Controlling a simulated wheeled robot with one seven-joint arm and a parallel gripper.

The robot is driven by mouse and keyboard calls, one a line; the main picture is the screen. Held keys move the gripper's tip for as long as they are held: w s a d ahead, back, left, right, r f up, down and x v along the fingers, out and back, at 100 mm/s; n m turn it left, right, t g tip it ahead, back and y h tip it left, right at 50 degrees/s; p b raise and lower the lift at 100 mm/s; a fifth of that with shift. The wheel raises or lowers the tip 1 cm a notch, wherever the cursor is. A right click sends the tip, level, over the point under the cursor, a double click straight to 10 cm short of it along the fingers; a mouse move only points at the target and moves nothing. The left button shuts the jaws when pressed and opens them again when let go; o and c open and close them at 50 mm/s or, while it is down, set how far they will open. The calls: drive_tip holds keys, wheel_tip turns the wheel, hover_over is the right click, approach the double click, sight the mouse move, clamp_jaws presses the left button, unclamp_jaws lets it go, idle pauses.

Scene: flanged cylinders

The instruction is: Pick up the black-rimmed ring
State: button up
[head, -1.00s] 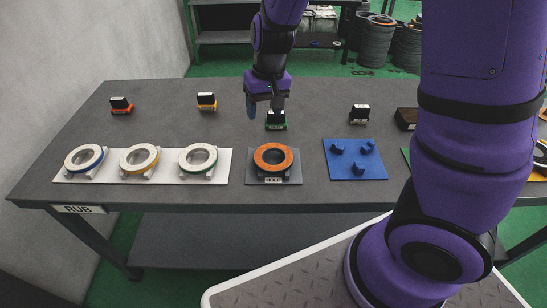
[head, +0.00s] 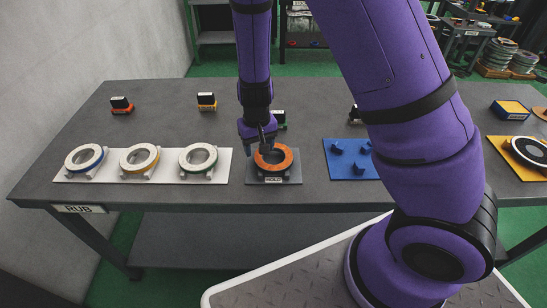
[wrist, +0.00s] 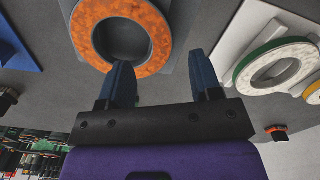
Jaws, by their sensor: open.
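The black-rimmed ring (head: 530,150) is white with a black edge and sits on a yellow plate (head: 507,161) at the right end of the table, cut by the picture's edge. It is not in the wrist view. My gripper (head: 262,144) is open and far to the left of it, at the orange ring. In the wrist view my gripper (wrist: 162,72) shows two separate dark blue fingertips with nothing between them. One fingertip overlaps the edge of the orange ring (wrist: 161,42) in the picture; I cannot tell whether they touch.
The orange ring lies on a grey plate (head: 291,180). White rings with blue (head: 84,157), yellow (head: 139,157) and green (head: 198,157) rims stand on a white board to the left. A blue plate (head: 340,172) with pegs is partly behind my arm. Small blocks stand further back.

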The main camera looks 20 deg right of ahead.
sight(260, 160)
drive_tip(key=f, duration=0.4)
drive_tip(key=shift+s+f, duration=0.2)
drive_tip(key=shift+f, duration=0.2)
drive_tip(key=shift+c, duration=0.4)
clamp_jaws()
